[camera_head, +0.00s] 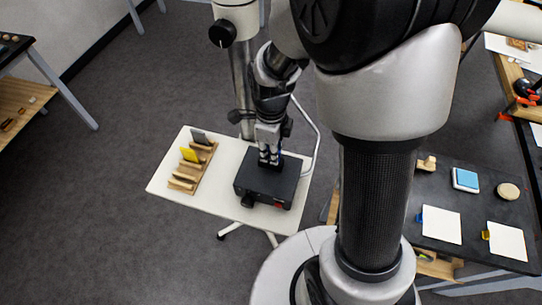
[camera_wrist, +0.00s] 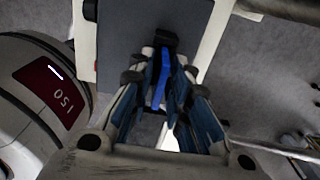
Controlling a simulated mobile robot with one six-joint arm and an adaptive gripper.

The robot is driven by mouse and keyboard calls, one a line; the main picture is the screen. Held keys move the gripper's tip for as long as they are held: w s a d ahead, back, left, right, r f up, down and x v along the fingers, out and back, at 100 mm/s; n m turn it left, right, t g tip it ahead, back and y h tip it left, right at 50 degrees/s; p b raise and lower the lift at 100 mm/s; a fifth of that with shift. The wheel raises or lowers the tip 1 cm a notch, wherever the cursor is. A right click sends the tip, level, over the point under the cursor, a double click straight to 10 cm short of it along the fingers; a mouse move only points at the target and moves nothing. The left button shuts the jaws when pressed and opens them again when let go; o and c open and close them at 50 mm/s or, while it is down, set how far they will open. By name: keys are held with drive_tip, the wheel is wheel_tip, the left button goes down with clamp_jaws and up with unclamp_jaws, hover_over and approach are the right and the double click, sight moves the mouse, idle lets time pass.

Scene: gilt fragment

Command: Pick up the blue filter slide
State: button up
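The blue filter slide (camera_wrist: 161,78) shows in the wrist view as a narrow bright blue strip between the fingers, with a black piece at its far end. My gripper (camera_wrist: 166,70) has its fingers on both sides of the strip, with a narrow gap seeming to remain, so it looks open. In the head view, my gripper (camera_head: 268,160) points down at the top of a black box (camera_head: 256,187) on a white table (camera_head: 168,173). Only a small blue bit shows beside the fingers there. The lower part of the slide is hidden.
A wooden rack (camera_head: 184,180) left of the box holds a yellow slide (camera_head: 189,154) and a grey slide (camera_head: 201,137). A pole rises behind the box, and a pale cable curves at its right. A dark table (camera_head: 463,263) stands at the right.

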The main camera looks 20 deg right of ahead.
clamp_jaws()
